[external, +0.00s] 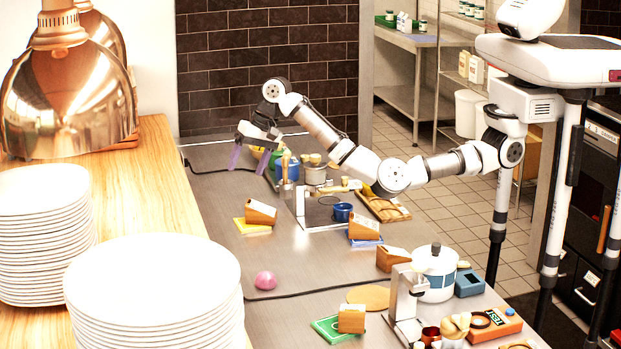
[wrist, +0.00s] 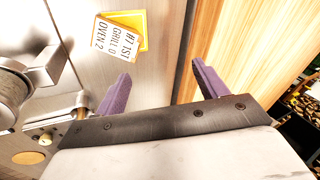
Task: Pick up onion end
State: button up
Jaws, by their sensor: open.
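A small pink-purple dome, which looks like the onion end (external: 266,280), lies on the grey counter in the external view, near the black cable and right of the plate stacks. I cannot make it out in the wrist view. My gripper (external: 249,164) is over the far part of the counter, well away from the pink dome. Its two purple fingers are spread with nothing between them; the wrist view (wrist: 160,70) also shows them apart, over bare counter and the wooden ledge's edge.
Plate stacks (external: 155,285) and copper heat lamps (external: 70,95) stand on the wooden ledge (external: 150,190) at left. A card holder (external: 260,212) on a yellow base stands mid-counter. Counter around the dome is mostly clear.

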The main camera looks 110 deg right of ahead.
jog(key=a+f+n, duration=0.1)
jog(key=a+n, duration=0.6)
jog(key=a, duration=0.7)
jog(key=n+y, duration=0.1)
jog(key=n, duration=0.9)
send_near(268, 273)
jog(key=x, duration=0.2)
jog(key=d+p+x, duration=0.1)
jog(key=x, duration=0.1)
jog(key=shift+f, duration=0.35)
jog(key=shift+a+p+x, duration=0.15)
jog(key=shift+p+x, duration=0.6)
jog(key=shift+x, duration=0.6)
jog(key=shift+a+p+x, duration=0.15)
jog(key=shift+p+x, duration=0.6)
jog(key=shift+x, duration=0.65)
jog(key=shift+r, duration=0.1)
jog(key=c, duration=1)
